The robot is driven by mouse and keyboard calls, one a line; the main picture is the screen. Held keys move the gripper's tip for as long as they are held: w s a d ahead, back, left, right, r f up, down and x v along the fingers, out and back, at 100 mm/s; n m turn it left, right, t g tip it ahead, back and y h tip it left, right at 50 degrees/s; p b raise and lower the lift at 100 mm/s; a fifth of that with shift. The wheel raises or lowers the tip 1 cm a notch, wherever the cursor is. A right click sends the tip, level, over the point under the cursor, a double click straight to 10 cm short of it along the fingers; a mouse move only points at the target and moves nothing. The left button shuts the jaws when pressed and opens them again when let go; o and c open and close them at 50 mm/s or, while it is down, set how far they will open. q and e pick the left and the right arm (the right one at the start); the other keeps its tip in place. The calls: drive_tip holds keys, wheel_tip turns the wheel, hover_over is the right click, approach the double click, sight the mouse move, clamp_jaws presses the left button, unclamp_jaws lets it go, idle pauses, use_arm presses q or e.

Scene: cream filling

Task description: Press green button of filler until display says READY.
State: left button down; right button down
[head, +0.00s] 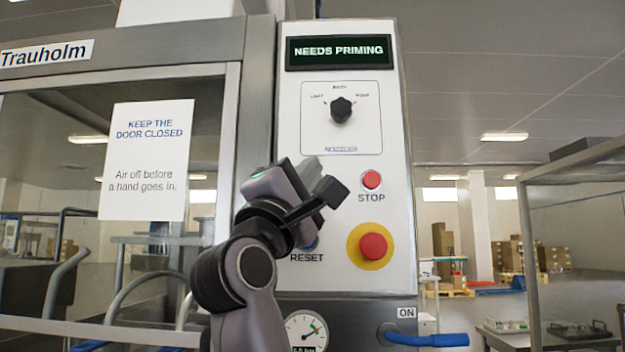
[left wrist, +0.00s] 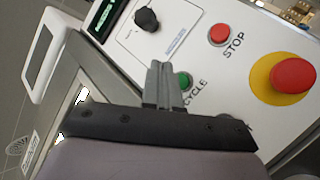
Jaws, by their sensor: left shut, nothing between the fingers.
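The filler's white control panel (head: 315,150) stands upright in the middle of the head view. Its display (head: 338,52) reads NEEDS PRIMING. The green button (left wrist: 184,79), labelled CYCLE, shows in the left wrist view just right of my fingertips; in the head view my gripper hides it. My left gripper (head: 325,185) is shut and empty, in front of the panel left of the STOP button. Its closed fingers (left wrist: 160,80) point at the panel beside the green button. I cannot tell whether they touch the panel. My right gripper is not in view.
A red STOP button (head: 371,180) and a red emergency button on a yellow ring (head: 373,246) sit close right of my gripper. A black selector knob (head: 341,110) is above. A blue-handled valve (head: 430,339) and a gauge (head: 306,331) are below. A glazed door with a sign (head: 146,160) is left.

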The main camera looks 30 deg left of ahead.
use_arm(q)
drive_tip(key=shift+w+a+p, duration=0.15)
drive_tip(key=shift+w+a, duration=0.3)
drive_tip(key=shift+w, duration=0.3)
drive_tip(key=shift+w+a+p, duration=0.2)
drive_tip(key=shift+w+a, duration=0.3)
drive_tip(key=shift+w, duration=0.3)
drive_tip(key=shift+w+a+p, duration=0.15)
drive_tip(key=shift+w+a, duration=0.3)
drive_tip(key=shift+w, duration=0.3)
drive_tip(key=shift+w+a, duration=0.25)
drive_tip(key=shift+w, duration=0.1)
drive_tip(key=shift+w+a+p, duration=0.2)
drive_tip(key=shift+w+p, duration=0.2)
drive_tip(key=shift+p, duration=0.05)
idle(1.0)
idle(0.3)
drive_tip(key=shift+s+d, duration=0.45)
drive_tip(key=shift+s, duration=0.3)
